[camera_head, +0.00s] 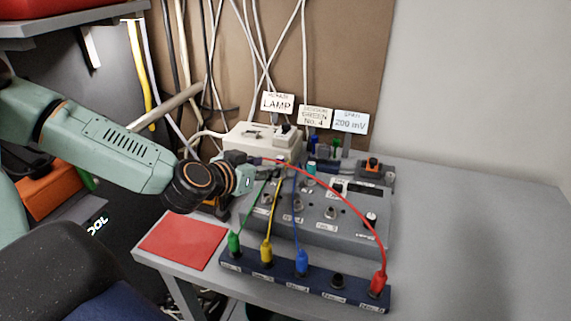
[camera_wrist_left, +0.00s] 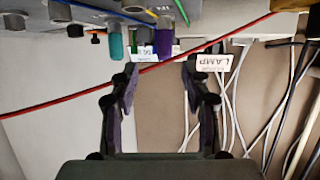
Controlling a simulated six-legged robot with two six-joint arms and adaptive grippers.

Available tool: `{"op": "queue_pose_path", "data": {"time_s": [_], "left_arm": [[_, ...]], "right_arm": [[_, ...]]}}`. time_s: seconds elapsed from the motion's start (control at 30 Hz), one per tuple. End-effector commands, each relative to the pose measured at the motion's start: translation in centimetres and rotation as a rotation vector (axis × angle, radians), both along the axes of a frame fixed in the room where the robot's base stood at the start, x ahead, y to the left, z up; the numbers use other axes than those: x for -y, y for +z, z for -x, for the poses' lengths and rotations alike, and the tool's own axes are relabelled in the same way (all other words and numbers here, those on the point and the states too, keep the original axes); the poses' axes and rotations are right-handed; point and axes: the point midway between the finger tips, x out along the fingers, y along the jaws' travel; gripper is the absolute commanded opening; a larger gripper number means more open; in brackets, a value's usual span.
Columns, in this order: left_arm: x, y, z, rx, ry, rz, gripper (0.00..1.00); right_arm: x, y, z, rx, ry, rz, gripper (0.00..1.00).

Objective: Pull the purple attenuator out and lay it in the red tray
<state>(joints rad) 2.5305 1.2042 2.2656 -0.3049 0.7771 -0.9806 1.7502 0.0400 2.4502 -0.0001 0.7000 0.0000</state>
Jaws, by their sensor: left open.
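The purple attenuator (camera_wrist_left: 165,42) shows in the left wrist view, sticking out of the grey equipment at the top of the picture. My left gripper (camera_wrist_left: 160,68) is open, its two fingers spread on either side of the line to the attenuator. The attenuator is just beyond the fingertips, not clasped. In the head view my left gripper (camera_head: 247,171) reaches the left end of the instrument, and I cannot clearly make out the attenuator there. The flat red tray (camera_head: 185,240) lies at the bench's left front corner and looks empty. My right gripper is not in view.
A red cable (camera_head: 345,190) arches over the grey instrument (camera_head: 320,225) and crosses between my fingers in the wrist view. Green, yellow and blue cables run to a blue socket strip (camera_head: 320,285). A teal plug (camera_wrist_left: 116,45) is beside the attenuator. The bench's right side is clear.

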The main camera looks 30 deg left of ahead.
Motion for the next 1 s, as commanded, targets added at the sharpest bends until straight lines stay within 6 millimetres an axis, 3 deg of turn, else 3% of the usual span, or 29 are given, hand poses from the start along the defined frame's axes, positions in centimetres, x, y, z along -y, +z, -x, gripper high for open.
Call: {"op": "queue_pose_path", "data": {"time_s": [0.3,0.57,1.0], "left_arm": [[0.1,-1.1,-1.9,-0.001,-0.006,-0.013,0.47],[0.2,-1.3,-3.0,0.0,-0.007,-0.011,0.47],[0.0,-2.8,-7.2,-0.002,-0.007,-0.012,0.47]], "right_arm": [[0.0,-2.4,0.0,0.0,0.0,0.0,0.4],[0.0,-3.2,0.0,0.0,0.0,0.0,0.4],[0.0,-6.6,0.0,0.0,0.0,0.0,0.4]]}}
